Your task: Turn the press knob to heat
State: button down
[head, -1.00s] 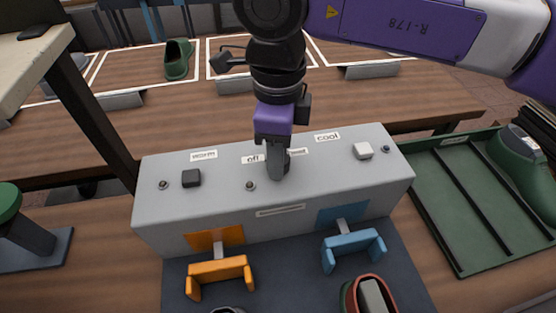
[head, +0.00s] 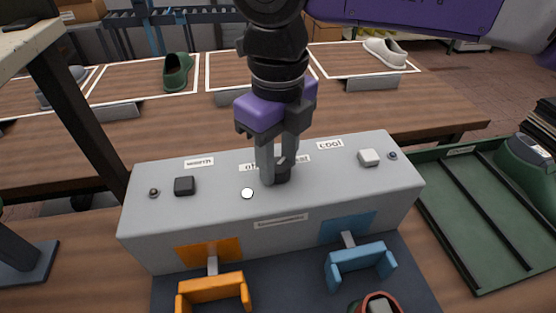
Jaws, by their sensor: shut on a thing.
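The press (head: 215,225) is a long grey box across the middle of the head view. Its dark knob (head: 282,174) stands on the top face, right of centre, between small labels. My gripper (head: 271,178) points down from above with its fingers shut on the knob. The fingers and wrist hide part of the knob and part of the "off" label (head: 248,168). The label to its right (head: 297,159) is partly covered, and I cannot read it. A small round lamp (head: 247,193) left of the knob shows white.
A black button (head: 185,186) and "warm" label (head: 199,162) are on the left; a white button (head: 369,157) and "cool" label (head: 330,144) on the right. Orange (head: 212,288) and blue (head: 360,264) clamps stand in front. A green tray (head: 480,225) is at right.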

aim_at(278, 164)
dwell(0.4)
jog(key=c, duration=0.9)
grip_release()
jog(key=shift+r, duration=3.95)
